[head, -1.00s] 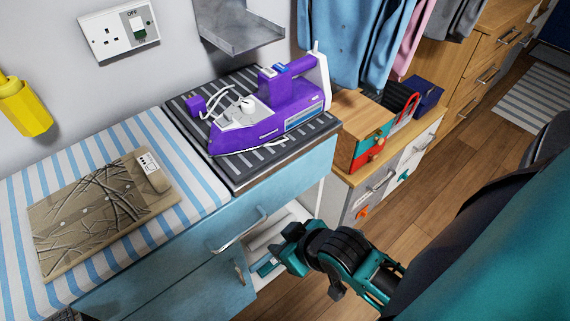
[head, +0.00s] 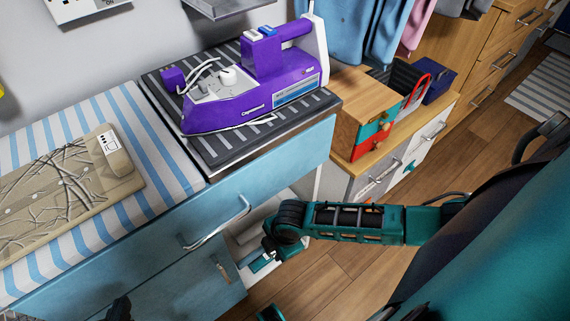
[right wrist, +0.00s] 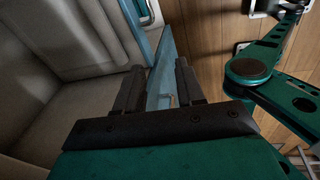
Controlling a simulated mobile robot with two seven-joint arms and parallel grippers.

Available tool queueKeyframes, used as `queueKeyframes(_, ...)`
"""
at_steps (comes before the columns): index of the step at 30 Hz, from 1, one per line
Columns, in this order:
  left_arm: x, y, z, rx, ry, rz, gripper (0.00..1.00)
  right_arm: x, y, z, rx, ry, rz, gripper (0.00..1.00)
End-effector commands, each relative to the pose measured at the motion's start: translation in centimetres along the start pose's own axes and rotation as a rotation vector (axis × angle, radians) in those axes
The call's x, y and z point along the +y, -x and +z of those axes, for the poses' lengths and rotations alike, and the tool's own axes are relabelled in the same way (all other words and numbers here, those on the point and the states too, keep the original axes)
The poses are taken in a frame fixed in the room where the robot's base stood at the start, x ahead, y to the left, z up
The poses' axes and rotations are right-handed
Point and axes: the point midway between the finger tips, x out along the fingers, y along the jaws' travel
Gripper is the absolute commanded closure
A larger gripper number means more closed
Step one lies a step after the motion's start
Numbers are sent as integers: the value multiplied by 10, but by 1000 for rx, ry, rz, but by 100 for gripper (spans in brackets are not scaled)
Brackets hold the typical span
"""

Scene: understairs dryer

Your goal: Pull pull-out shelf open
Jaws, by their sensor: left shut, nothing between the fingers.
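A light blue front (head: 268,180) with a long metal handle (head: 218,225) runs below the counter in the head view. Below it is a blue panel (head: 200,285) with a small handle, beside a pale open compartment (head: 262,222). I cannot tell which part is the pull-out shelf. My right gripper (head: 264,260) is at the compartment, partly hidden. In the right wrist view its two dark fingers (right wrist: 159,88) stand apart, either side of a blue panel edge (right wrist: 163,65); contact is unclear. My left gripper (head: 118,309) shows as a dark tip at the bottom edge, shut and empty.
A purple iron (head: 255,85) stands on a dark striped board (head: 225,150). A patterned board (head: 60,190) lies on the striped cover at left. A small wooden drawer box (head: 362,110) stands on the cabinet at right. Wooden floor (head: 345,270) is open at lower right.

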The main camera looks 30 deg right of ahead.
Motion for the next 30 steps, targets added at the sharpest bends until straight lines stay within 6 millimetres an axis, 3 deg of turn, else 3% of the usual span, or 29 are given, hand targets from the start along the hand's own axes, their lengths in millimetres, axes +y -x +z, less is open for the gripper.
queueKeyframes(1, 0, 0, 1, -2, 0, 0, 100, 6, -8, 18, -31, 45, -1, 62)
queueKeyframes(3, 0, 0, 2, -4, 1, 0, 100, 11, -15, 36, -56, 93, -3, 62)
queueKeyframes(7, 0, 0, 5, -7, 2, 0, 100, 16, -22, 54, -81, 140, -7, 62)
queueKeyframes(14, 0, -9, 18, -7, 5, -1, 100, 16, -53, 60, -85, 148, -8, 62)
queueKeyframes(24, 1, -32, 52, -8, 14, 0, 100, 15, -124, 65, -84, 145, -8, 62)
queueKeyframes(30, 2, -38, 61, -18, 15, 5, 100, 16, -146, 67, -84, 146, -7, 62)
